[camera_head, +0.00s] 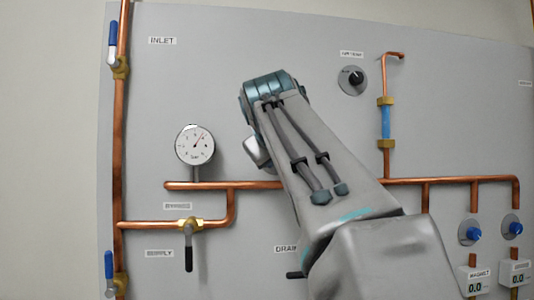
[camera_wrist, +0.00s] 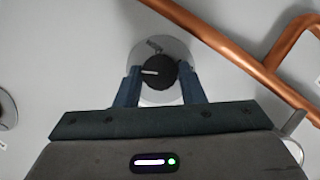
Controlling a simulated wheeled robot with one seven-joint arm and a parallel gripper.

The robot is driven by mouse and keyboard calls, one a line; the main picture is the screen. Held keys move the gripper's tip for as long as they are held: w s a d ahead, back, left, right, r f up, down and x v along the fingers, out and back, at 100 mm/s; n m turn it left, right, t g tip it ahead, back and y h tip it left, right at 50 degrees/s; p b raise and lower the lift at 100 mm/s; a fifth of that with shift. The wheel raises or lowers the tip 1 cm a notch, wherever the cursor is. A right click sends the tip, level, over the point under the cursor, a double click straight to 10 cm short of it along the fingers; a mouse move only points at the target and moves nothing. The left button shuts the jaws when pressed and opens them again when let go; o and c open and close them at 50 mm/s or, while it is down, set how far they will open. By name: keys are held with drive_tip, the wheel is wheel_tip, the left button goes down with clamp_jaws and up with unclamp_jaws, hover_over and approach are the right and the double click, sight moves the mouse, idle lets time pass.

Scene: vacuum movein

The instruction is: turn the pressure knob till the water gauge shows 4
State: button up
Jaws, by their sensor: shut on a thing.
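The round white gauge (camera_head: 195,145) is on the grey panel at the left in the head view. In the wrist view my gripper (camera_wrist: 160,78) is shut on a black knob (camera_wrist: 155,73), one finger on each side. The knob sits on a round grey plate (camera_wrist: 178,48), and its white mark points left. In the head view my arm hides my gripper and this knob.
A copper pipe (camera_wrist: 222,43) runs diagonally close to the right of the held knob. Another black knob (camera_head: 357,78) is at the upper right. A valve with a dark lever (camera_head: 188,255) is below the gauge. Blue knobs (camera_head: 473,233) are at the lower right.

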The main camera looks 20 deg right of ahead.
drive_tip(key=o, duration=1)
drive_tip(key=b+v, duration=0.1)
drive_tip(key=v, duration=1.2)
drive_tip(key=shift+s+a, duration=0.15)
drive_tip(key=shift+s, duration=0.15)
